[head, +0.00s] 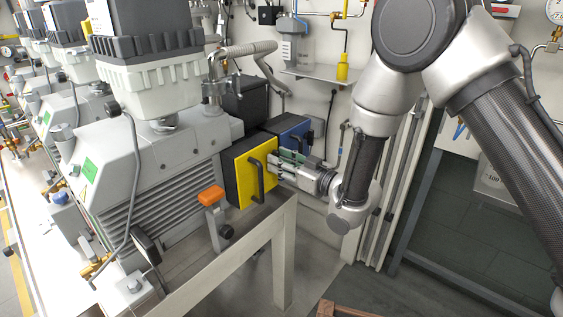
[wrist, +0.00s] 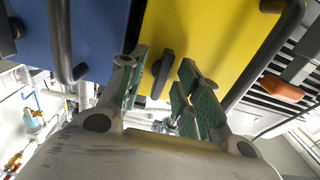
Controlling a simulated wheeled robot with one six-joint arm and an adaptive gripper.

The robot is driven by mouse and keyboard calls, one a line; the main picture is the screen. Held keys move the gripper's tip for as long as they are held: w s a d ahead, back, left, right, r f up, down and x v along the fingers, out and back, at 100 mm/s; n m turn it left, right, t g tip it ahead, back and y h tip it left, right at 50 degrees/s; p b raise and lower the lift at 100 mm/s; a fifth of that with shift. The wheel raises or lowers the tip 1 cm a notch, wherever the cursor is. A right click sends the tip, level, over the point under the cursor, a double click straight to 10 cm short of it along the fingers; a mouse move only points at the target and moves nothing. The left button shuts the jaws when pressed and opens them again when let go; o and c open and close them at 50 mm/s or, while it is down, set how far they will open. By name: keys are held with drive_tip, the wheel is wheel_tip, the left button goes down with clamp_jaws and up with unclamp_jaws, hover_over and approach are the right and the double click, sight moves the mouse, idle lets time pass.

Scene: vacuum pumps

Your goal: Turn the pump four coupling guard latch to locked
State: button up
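The yellow coupling guard (head: 243,180) is at the end of the nearest pump, with a black bar handle on its face. It fills the upper middle of the wrist view (wrist: 200,35). A small dark latch (wrist: 162,74) shows on the guard's lower edge in the wrist view; in the head view my gripper hides it. My gripper (head: 278,164) is at the guard's right side. In the wrist view its green-padded fingers (wrist: 165,82) are apart, one on each side of the latch. I see gaps beside the latch, so the fingers do not look closed on it.
A blue guard or box (head: 291,128) with a dark handle stands right behind the yellow guard. An orange-topped lever (head: 211,195) stands left of the guard at the bench edge. The pump (head: 150,165) blocks the left side. Open floor lies right of the bench.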

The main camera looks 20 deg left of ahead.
drive_tip(key=shift+d, duration=0.1)
drive_tip(key=shift+v, duration=0.9)
drive_tip(key=v, duration=0.6)
drive_tip(key=shift+f, duration=0.1)
